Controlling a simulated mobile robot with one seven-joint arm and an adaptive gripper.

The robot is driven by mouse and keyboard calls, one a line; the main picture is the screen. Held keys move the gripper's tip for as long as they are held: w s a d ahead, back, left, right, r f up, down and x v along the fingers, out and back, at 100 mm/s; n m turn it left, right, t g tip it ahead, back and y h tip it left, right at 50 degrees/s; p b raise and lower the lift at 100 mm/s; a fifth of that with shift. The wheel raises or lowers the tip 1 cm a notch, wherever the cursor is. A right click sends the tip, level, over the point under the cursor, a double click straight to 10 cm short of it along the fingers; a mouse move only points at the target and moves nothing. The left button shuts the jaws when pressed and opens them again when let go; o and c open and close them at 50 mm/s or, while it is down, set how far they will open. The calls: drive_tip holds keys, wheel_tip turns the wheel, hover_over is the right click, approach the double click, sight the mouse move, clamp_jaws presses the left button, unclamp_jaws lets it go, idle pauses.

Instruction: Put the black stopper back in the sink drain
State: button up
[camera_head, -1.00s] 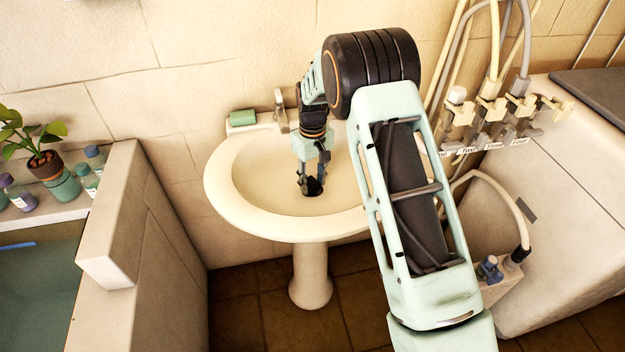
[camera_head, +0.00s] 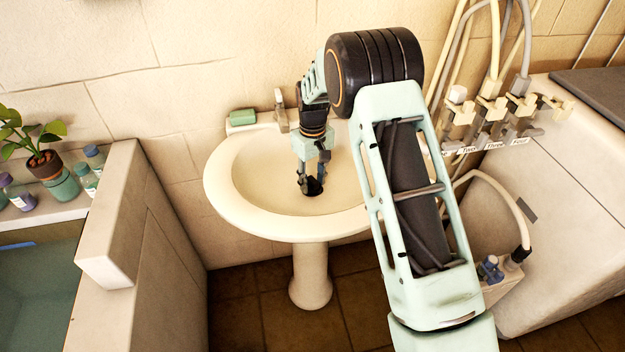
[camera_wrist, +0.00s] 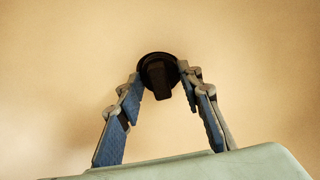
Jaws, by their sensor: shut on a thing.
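The white sink basin (camera_head: 270,180) stands against the tiled wall. My gripper (camera_head: 312,183) reaches down into the bowl, with its fingertips at the dark drain area. In the wrist view my gripper (camera_wrist: 160,78) is shut on the black stopper (camera_wrist: 157,75), a round black piece with a raised grip held between the fingertips. A dark round shape shows between the fingertips in the head view; I cannot tell there how much is stopper and how much is drain hole. In the wrist view the stopper hides the drain, and I cannot tell whether it is seated.
A faucet (camera_head: 281,110) and a green soap bar (camera_head: 243,117) are at the sink's back rim. Valves and hoses (camera_head: 492,105) are on the right, above a pale box-shaped unit (camera_head: 570,190). A ledge with a potted plant (camera_head: 45,165) and bottles is on the left.

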sight(313, 179)
drive_tip(key=shift+f+b, duration=0.4)
drive_tip(key=shift+f, duration=0.2)
drive_tip(key=o, duration=1)
drive_tip(key=shift+r+p, duration=3.1)
drive_tip(key=shift+r, duration=2.45)
